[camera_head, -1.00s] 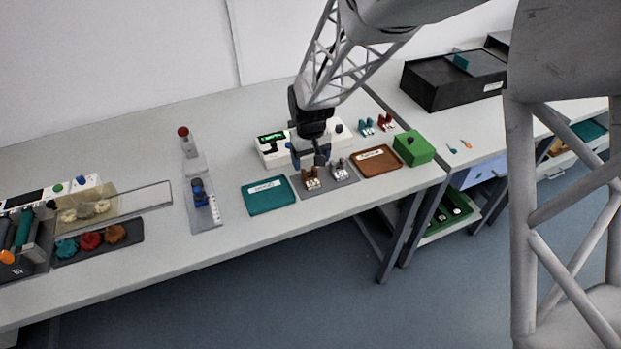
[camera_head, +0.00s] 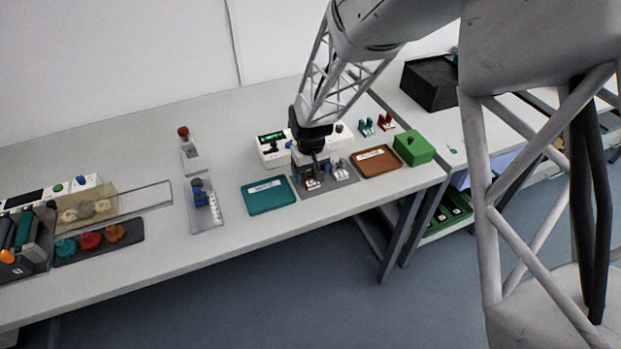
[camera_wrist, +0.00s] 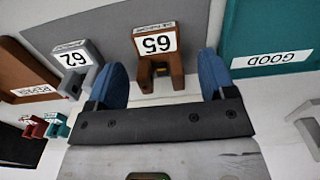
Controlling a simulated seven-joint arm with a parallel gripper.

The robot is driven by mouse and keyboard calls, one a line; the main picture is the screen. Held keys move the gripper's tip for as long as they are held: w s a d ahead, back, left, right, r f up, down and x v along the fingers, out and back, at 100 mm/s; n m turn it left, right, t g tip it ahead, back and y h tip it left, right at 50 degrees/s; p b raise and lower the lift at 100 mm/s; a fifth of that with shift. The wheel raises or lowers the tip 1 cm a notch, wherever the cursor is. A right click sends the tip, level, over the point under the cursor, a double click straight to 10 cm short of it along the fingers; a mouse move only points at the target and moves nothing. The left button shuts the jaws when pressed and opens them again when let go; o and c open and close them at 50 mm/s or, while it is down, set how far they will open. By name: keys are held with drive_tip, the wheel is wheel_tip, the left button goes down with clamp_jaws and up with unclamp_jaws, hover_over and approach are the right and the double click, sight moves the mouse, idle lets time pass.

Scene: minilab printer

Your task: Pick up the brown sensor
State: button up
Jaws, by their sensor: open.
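The brown sensor (camera_wrist: 158,66) stands on a grey mat (camera_wrist: 195,20) and carries a white label reading 65. In the wrist view it sits between the two blue fingers of my gripper (camera_wrist: 163,82), which are open with a gap on each side of it. In the head view my gripper (camera_head: 311,172) is low over the mat, and the brown sensor (camera_head: 312,186) shows only partly beneath it. A grey sensor (camera_wrist: 77,68) labelled 62 stands beside it on the same mat.
A teal tray (camera_head: 270,196) marked GOOD and a brown tray (camera_head: 377,161) flank the mat. A white device with a display (camera_head: 272,150) stands behind. A green box (camera_head: 414,148) and small teal and red sensors (camera_head: 385,121) are to the right.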

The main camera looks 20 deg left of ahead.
sight(310, 179)
drive_tip(key=shift+f, duration=0.3)
drive_tip(key=shift+c, duration=0.2)
drive_tip(key=c, duration=1)
drive_tip(key=shift+o, duration=0.2)
drive_tip(key=shift+r, duration=0.15)
drive_tip(key=shift+r, duration=0.7)
wheel_tip(310, 179, up, 2)
drive_tip(key=shift+r, duration=0.15)
drive_tip(key=s+d+r, duration=0.1)
drive_tip(key=s+d, duration=0.8)
drive_tip(key=s, duration=0.3)
drive_tip(key=shift+s+d, duration=0.35)
